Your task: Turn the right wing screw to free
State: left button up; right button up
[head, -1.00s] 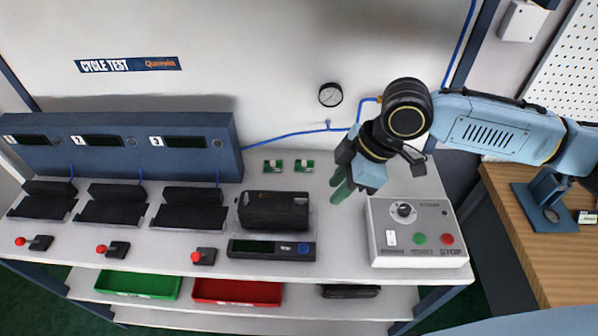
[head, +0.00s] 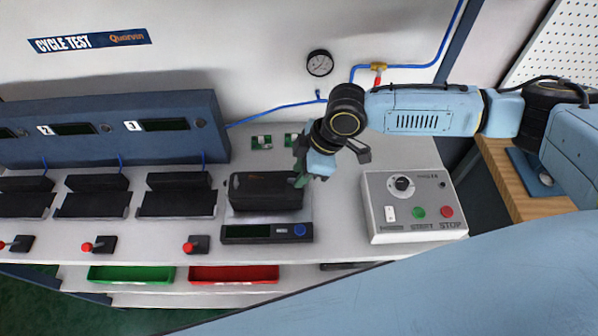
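A black box-shaped unit (head: 265,193) sits on a pale plate on the bench, behind a dark display module with a blue button (head: 267,232). No wing screw can be made out; the fingers and wrist cover that end. The gap between the fingers is too small to read. My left gripper is not in view.
A grey control box (head: 413,206) with a knob and green and red buttons stands to the right. Black cradles (head: 177,198) and red-knobbed levers (head: 197,247) line the left. Small green boards (head: 262,142) lie behind the unit. A pressure gauge (head: 320,63) is on the wall.

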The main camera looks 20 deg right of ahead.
jog(key=shift+w+a+f, duration=0.1)
jog(key=shift+a+f, duration=0.1)
jog(key=shift+f, duration=0.4)
jog(key=shift+c, duration=0.7)
grip_shut()
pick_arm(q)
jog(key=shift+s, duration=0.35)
